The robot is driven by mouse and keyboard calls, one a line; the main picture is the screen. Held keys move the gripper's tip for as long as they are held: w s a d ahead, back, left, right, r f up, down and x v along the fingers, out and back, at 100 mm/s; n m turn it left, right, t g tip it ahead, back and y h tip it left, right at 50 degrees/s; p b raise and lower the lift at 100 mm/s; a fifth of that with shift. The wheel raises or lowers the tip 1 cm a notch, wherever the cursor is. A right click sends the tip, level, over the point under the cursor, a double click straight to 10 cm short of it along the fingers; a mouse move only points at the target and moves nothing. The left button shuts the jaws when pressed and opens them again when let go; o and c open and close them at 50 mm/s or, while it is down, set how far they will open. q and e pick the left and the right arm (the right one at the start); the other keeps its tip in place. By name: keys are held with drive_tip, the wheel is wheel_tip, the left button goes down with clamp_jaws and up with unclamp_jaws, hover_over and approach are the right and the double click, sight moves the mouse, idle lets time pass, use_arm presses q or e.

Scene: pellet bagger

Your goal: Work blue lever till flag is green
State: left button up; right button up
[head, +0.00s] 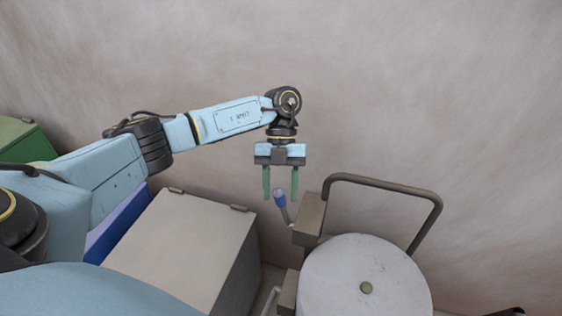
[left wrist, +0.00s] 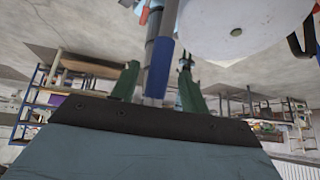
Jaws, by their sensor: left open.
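The blue lever (head: 280,197) has a blue grip on a grey rod, rising at a tilt beside a brown box on the machine. My left gripper (head: 281,190) points down with its green fingers open. In the head view the lever's grip is at the fingertips, between them. In the left wrist view the blue grip (left wrist: 158,68) also appears between the two spread fingers (left wrist: 158,88), with a gap to each side. Contact cannot be told. I cannot make out a flag in either view. My right gripper is not in view.
A large beige box (head: 180,245) stands to the left, with a plain wall behind. Shelving (left wrist: 265,112) shows in the left wrist view.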

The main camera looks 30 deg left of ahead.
use_arm(q)
drive_tip(key=v, duration=1.2)
drive_tip(key=shift+f, duration=0.1)
